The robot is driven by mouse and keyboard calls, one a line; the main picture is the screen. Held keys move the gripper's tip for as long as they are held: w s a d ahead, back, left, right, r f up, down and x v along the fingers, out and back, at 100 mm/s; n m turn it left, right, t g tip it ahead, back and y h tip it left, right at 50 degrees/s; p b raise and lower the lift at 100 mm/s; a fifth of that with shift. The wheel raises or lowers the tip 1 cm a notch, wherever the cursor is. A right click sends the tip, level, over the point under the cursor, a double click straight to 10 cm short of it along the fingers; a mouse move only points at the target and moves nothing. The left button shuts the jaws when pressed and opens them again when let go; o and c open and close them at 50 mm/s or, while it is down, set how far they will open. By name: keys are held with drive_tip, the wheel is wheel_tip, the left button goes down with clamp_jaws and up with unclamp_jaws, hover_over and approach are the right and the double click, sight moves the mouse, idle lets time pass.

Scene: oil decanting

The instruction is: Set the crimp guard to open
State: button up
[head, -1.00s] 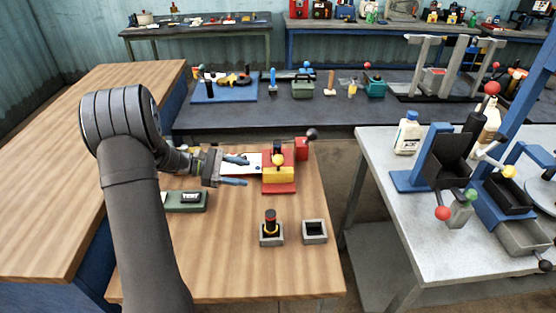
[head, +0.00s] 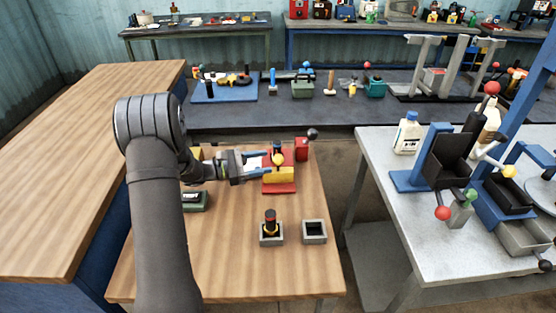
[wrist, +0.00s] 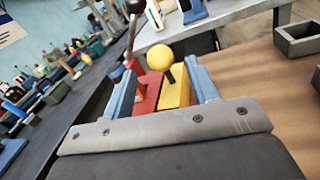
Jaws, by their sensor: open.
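The crimp tool (head: 280,187) is a red block on the wooden table, with a yellow part and a lever with a dark ball (head: 312,133). The yellow part (head: 278,174), which looks like the guard, carries a yellow ball knob (head: 278,159). In the wrist view the knob (wrist: 159,57) stands on a dark stem above the yellow part (wrist: 176,88), beside the red body (wrist: 147,92). My gripper (head: 262,168) is open at the tool's left side. In the wrist view its blue fingers (wrist: 163,88) flank the red and yellow parts. I cannot tell whether they touch.
A grey socket holding a black-and-yellow piece (head: 270,224) and an empty grey socket (head: 314,231) stand nearer on the table. A green device (head: 195,200) is partly behind my arm. A metal table (head: 400,235) with other equipment stands to the right, across a gap.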

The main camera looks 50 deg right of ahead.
sight(278, 159)
drive_tip(key=x, duration=0.5)
drive_tip(key=shift+s+d, duration=0.2)
drive_tip(key=shift+d, duration=0.1)
